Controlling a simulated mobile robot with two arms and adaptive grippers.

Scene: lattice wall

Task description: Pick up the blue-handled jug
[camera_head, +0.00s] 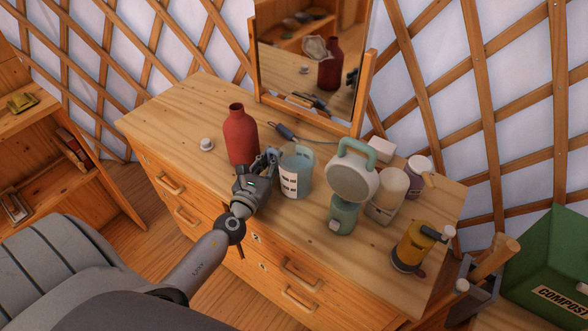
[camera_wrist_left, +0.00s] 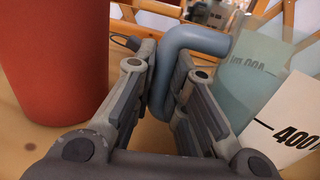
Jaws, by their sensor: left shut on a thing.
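The blue-handled jug (camera_head: 295,172) stands upright on the wooden dresser top, a translucent bluish vessel with a white printed label. My left gripper (camera_head: 268,160) reaches it from its left side in the head view. In the left wrist view the blue handle (camera_wrist_left: 190,40) runs down between the fingers, and my left gripper (camera_wrist_left: 165,85) is shut on it. The jug's body (camera_wrist_left: 255,80) shows to the right there, with its measure marks. Part of the handle is hidden behind the fingers. My right gripper is in neither view.
A red bottle (camera_head: 240,135) stands close to the left of the gripper and also shows in the left wrist view (camera_wrist_left: 55,60). A green-and-white lamp-like device (camera_head: 350,180) stands right of the jug. A yellow canister (camera_head: 412,247) is near the right end. A mirror (camera_head: 308,60) stands behind.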

